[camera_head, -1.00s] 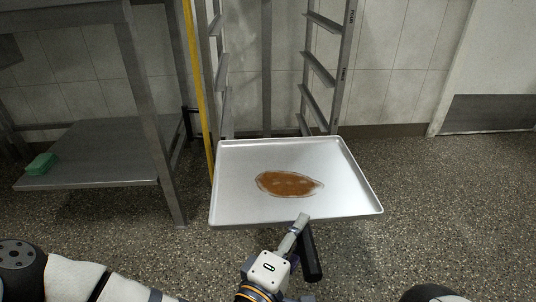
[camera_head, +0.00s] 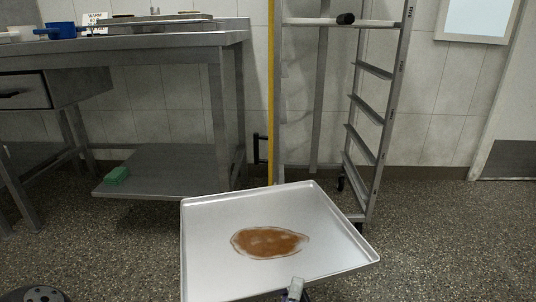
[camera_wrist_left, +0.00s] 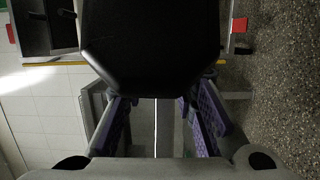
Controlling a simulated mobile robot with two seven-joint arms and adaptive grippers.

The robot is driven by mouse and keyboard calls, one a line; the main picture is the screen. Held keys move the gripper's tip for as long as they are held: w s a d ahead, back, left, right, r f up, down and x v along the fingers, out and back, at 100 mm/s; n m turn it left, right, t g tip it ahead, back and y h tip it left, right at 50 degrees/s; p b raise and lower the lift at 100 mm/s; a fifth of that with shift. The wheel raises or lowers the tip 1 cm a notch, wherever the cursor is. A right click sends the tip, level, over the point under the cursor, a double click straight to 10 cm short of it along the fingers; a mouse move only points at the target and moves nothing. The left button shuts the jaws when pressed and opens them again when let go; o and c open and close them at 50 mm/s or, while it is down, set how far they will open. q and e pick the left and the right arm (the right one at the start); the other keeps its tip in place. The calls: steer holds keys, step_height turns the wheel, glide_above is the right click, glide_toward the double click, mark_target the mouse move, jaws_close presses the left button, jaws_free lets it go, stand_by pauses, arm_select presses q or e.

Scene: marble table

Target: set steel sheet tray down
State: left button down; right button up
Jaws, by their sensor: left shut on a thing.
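The steel sheet tray (camera_head: 205,225) is a shallow silver rectangle with a raised rim, in the lower middle of the head view. A brown, pale-edged stain (camera_head: 268,242) lies on its surface. The tray is in the air above the floor, slightly turned. My left gripper (camera_head: 293,290) is shut on the tray's near edge; only a small part of it shows at the bottom of the head view. In the left wrist view, its purple-lined fingers (camera_wrist_left: 157,112) stand either side of a thin bright line, seemingly the tray edge. My right gripper is out of view.
A steel table (camera_head: 130,40) at the left bears trays, a blue pot (camera_head: 62,30) and a small sign (camera_head: 95,20). A green sponge (camera_head: 117,174) lies on its lower shelf (camera_head: 160,165). A slatted rack (camera_head: 385,110) stands behind the tray. Open floor (camera_head: 440,240) lies right.

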arm_select(q)
steer(key=s+a+r+n+g+y, duration=0.2)
steer(key=s+a+r+n+y, duration=0.1)
steer(key=a+y, duration=0.3)
steer(key=s+a+r+n+g+y, duration=0.2)
steer(key=s+a+r+n+y, duration=0.2)
steer(key=s+a+n+y, duration=0.2)
steer(key=s+a+r+n+g+y, duration=0.2)
steer(key=s+a+r+n+y, duration=0.2)
steer(key=a+y, duration=0.3)
steer(key=s+a, duration=0.1)
steer(key=a, duration=0.2)
steer(key=shift+n, duration=0.4)
